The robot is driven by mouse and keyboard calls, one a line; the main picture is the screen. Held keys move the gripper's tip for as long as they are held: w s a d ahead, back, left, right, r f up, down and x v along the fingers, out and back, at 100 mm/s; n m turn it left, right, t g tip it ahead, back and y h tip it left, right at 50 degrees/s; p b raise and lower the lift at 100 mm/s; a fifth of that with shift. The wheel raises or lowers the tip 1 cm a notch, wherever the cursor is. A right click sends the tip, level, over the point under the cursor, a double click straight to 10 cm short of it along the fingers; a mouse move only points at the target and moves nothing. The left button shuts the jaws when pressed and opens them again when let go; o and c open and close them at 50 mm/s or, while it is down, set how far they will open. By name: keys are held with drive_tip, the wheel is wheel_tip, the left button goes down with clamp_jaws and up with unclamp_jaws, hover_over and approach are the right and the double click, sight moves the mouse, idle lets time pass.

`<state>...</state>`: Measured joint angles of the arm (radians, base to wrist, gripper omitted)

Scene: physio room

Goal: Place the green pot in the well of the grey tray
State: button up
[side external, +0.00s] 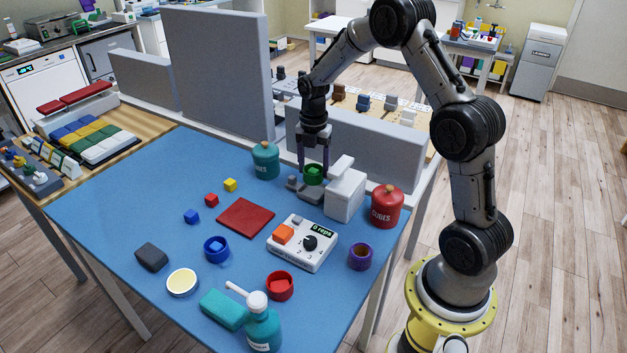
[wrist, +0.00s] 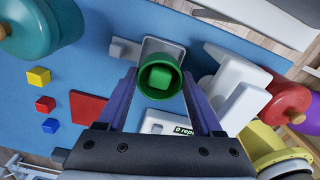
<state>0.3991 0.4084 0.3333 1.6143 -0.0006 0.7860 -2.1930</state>
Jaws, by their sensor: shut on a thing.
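The green pot (side external: 314,174) is round and open at the top, and a green block shows inside it in the wrist view (wrist: 158,77). My gripper (side external: 312,166) points down and is shut on the pot, with one finger on each side. The grey tray (side external: 303,194) is directly below; part of its rim shows beyond the pot in the wrist view (wrist: 168,46). The pot hides most of the well, and I cannot tell whether it touches the tray.
A white device (side external: 345,192) stands close on the right of the tray. A teal canister (side external: 265,162) is to the left and a red canister (side external: 387,207) to the right. A grey panel (side external: 380,149) stands behind. A control box (side external: 301,245) and red mat (side external: 246,217) lie in front.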

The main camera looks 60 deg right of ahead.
sight(314, 179)
drive_tip(key=shift+f, duration=2.1)
drive_tip(key=shift+f, duration=0.1)
drive_tip(key=o, duration=1.4)
